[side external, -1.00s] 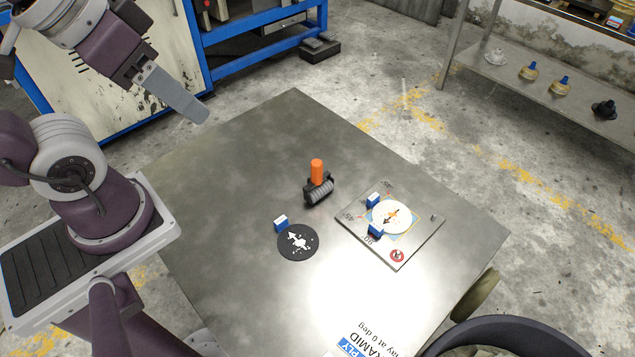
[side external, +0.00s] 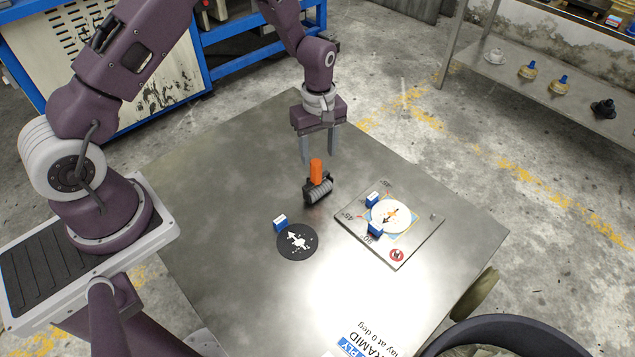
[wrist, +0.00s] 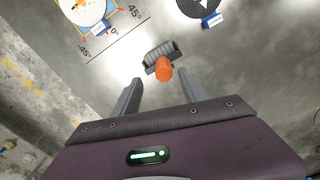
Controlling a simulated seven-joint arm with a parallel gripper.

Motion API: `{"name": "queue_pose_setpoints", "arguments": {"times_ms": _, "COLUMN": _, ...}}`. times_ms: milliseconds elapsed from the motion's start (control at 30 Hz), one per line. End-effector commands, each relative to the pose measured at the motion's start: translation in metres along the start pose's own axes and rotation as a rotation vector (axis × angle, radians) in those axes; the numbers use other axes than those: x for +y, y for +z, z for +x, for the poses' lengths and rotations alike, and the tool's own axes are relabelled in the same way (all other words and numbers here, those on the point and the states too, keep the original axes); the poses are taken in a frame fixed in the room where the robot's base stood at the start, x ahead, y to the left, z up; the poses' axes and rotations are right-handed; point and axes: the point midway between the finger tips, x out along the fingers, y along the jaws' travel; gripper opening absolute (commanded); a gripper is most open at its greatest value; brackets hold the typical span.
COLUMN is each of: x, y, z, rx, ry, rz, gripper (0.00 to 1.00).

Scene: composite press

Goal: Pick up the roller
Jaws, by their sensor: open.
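The roller (side external: 318,190) stands on the metal table with its orange handle (side external: 316,171) pointing up and its dark ridged drum on the table. My gripper (side external: 318,158) is open and points down, with its fingertips just above and behind the handle in the side view. In the wrist view the roller's dark drum (wrist: 162,52) and orange handle (wrist: 164,70) lie beyond the fingertips, roughly in line with the gap between my fingers (wrist: 160,78). Nothing is between the fingers.
A square plate (side external: 425,228) with angle marks holds a white disc (side external: 391,214) and two blue-and-white blocks, right of the roller. A black disc (side external: 297,243) with a blue-and-white block (side external: 280,222) lies to the left front. The table's left part (side external: 215,190) is clear.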

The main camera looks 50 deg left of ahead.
Motion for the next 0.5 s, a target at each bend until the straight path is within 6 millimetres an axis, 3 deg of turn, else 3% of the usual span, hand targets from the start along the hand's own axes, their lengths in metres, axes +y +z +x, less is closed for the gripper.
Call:
{"name": "queue_pose_setpoints", "arguments": {"times_ms": 200, "x": -0.007, "y": 0.004, "z": 0.039, "rx": -0.002, "ry": -0.002, "rz": 0.002, "gripper": 0.51}}
{"name": "queue_pose_setpoints", "arguments": {"times_ms": 500, "x": -0.007, "y": 0.004, "z": 0.047, "rx": -0.001, "ry": 0.000, "rz": 0.003, "gripper": 0.49}}
